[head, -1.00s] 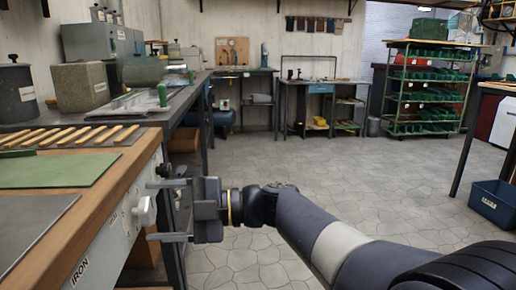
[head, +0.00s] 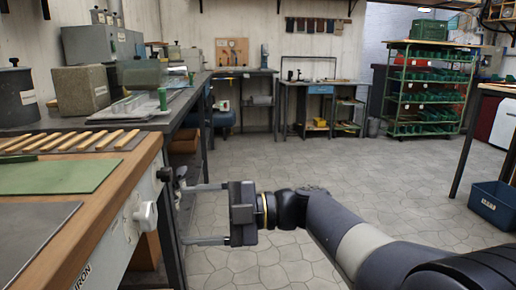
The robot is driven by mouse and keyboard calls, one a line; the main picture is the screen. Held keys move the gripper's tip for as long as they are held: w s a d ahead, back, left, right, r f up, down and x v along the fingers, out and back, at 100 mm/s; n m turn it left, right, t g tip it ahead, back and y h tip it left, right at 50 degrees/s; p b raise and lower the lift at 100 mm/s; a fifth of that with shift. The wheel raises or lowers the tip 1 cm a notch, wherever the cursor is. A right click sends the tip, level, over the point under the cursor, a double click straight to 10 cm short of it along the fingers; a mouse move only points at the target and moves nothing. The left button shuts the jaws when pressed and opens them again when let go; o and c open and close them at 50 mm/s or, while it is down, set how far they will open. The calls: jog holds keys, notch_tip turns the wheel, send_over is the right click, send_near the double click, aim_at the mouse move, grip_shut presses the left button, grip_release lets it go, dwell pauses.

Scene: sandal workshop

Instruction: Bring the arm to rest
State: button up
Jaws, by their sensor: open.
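My gripper (head: 182,214) is in the lower middle of the head view, pointing left. Its two thin fingers are spread apart, with nothing between them. The fingertips are beside the front of the wooden-topped workbench (head: 128,172), near a pale round knob (head: 146,214) on its face. I cannot tell whether the upper fingertip touches the bench. My arm runs from the gripper to the lower right corner.
A green mat (head: 55,177) and several wooden strips (head: 100,141) lie on the bench at left. A wheeled rack (head: 428,90) with green crates stands at the back right. A blue bin (head: 493,203) is at the right edge. The tiled floor in the middle is clear.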

aim_at(154, 215)
jog(key=a, duration=0.4)
jog(key=a+b, duration=0.1)
jog(key=a, duration=0.1)
jog(key=shift+s, duration=0.4)
jog(key=shift+a, duration=0.25)
jog(key=m, duration=0.5)
jog(key=shift+w+d+r, duration=0.1)
jog(key=m, duration=1)
jog(key=shift+w+m, duration=0.1)
jog(key=shift+m, duration=0.2)
jog(key=m, duration=0.4)
jog(key=shift+m, duration=0.3)
jog(key=shift+d, duration=0.1)
